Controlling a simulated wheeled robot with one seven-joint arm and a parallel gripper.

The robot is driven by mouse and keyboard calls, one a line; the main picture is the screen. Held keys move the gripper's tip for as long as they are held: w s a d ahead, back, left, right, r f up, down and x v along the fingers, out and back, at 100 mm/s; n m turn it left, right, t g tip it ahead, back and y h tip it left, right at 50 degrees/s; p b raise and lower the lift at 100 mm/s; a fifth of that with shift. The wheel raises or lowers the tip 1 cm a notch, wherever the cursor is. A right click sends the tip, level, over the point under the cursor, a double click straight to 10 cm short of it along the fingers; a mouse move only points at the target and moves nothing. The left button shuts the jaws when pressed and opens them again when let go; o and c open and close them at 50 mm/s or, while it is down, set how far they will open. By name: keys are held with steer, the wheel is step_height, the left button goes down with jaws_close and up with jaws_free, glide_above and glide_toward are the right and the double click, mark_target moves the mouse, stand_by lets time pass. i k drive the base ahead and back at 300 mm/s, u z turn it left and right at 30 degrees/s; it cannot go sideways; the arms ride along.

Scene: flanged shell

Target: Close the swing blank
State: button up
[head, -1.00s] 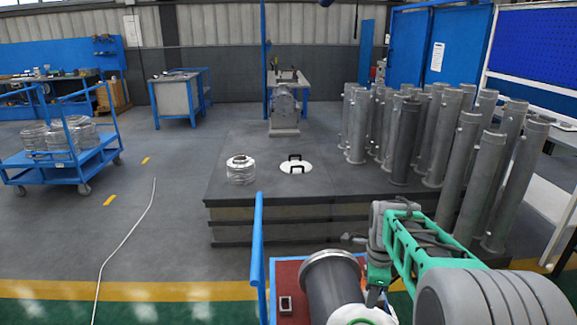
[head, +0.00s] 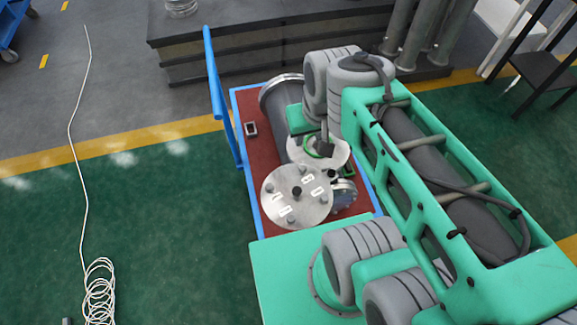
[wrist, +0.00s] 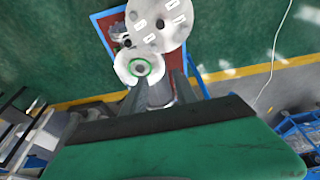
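A round metal plate with white labels and bolt heads, seemingly the swing blank (head: 297,196), faces up at the near end of the grey flanged shell (head: 283,110). The plate is also at the top of the wrist view (wrist: 163,20). Beside it is a smaller pale disc with a green ring (wrist: 140,67), partly covered by my arm in the head view. My gripper (wrist: 160,84) has its two dark fingers apart, pointing toward the shell by the pale disc. I see nothing between them; contact with the disc cannot be told.
The shell lies on a red-topped cart (head: 262,165) with a blue frame and upright blue handle (head: 217,90). A small flanged port (head: 343,193) sits beside the labelled plate. A dark platform (head: 230,50) stands behind. A white cable (head: 82,190) lies on the green floor at left.

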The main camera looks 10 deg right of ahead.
mark_target(295, 192)
steer(key=k, duration=0.5)
steer(key=z, duration=0.7)
steer(key=k, duration=1.1)
steer(key=u, duration=1.25)
steer(key=i, duration=1)
